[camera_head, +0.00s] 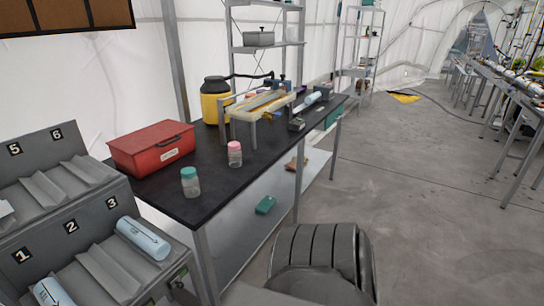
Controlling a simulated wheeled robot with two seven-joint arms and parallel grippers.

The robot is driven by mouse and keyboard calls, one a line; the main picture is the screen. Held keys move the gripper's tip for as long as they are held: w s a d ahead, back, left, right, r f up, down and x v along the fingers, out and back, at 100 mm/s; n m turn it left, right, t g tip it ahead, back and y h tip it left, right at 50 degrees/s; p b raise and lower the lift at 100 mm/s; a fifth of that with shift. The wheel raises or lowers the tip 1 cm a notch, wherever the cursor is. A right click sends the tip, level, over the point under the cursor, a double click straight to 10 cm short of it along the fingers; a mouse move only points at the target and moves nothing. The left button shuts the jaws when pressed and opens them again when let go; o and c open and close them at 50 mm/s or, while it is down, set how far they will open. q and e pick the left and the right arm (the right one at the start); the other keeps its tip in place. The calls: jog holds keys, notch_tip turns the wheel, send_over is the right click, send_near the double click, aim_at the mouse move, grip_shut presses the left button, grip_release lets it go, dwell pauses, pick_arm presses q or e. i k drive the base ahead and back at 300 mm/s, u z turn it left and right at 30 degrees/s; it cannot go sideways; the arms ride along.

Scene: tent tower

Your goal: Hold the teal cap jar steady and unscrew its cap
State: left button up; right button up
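The teal cap jar (190,182) stands upright near the front edge of the black table. Its body is clear and its teal cap is on top. A similar jar with a pink cap (235,154) stands upright to its right and a little farther back. Neither of my grippers shows in the head view, and nothing touches the teal cap jar.
A red box (152,147) sits behind the jars on the black table (205,203). A yellow container (214,101) and a cream rack (262,103) stand farther back. A grey numbered rack (75,230) with pale cylinders fills the left.

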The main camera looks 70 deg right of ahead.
aim_at(192, 186)
jog(key=z, duration=1.7)
